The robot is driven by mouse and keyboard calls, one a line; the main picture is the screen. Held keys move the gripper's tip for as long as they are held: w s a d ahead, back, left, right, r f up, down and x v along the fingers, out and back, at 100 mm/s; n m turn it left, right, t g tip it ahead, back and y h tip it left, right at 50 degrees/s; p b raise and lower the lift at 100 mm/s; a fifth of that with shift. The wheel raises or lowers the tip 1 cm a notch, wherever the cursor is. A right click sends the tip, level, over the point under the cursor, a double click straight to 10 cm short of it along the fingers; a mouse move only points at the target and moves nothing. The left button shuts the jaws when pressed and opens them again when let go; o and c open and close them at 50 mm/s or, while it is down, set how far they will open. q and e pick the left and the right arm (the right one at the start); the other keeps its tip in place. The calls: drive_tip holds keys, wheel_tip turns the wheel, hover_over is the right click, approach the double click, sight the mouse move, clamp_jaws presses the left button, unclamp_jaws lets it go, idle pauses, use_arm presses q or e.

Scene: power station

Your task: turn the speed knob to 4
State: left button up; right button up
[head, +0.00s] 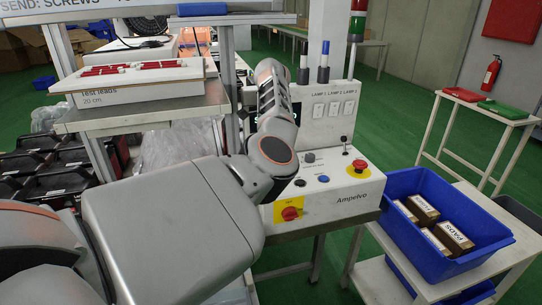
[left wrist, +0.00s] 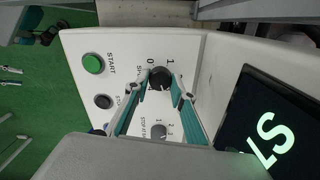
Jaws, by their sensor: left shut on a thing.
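In the left wrist view a dark round knob (left wrist: 160,78) sits on the white console panel (left wrist: 205,75), with a 0 and a 1 printed beside it. Its name label is partly covered, so I cannot read it as the speed knob. My left gripper (left wrist: 160,82) has its teal fingers on either side of this knob and is shut on it. A second, greyer knob (left wrist: 158,130) with small numbers lies between the fingers, nearer the wrist. In the head view my left arm reaches over the console (head: 330,135) and hides the gripper. My right gripper is not in view.
A green START button (left wrist: 93,64) and a dark button (left wrist: 103,101) are beside the knob. A screen (left wrist: 270,125) is on the right. A blue crate (head: 478,258) stands right.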

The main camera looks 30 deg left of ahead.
use_arm(q)
drive_tip(key=shift+r+m+p, duration=0.2)
drive_tip(key=shift+m+p, duration=0.15)
drive_tip(key=shift+m, duration=0.65)
drive_tip(key=shift+m+p, duration=0.35)
drive_tip(key=shift+m, duration=0.45)
drive_tip(key=shift+f+m+p, duration=0.1)
drive_tip(key=shift+m+p, duration=0.3)
drive_tip(key=shift+m, duration=1.1)
drive_tip(key=shift+f, duration=0.1)
drive_tip(key=o, duration=1.1)
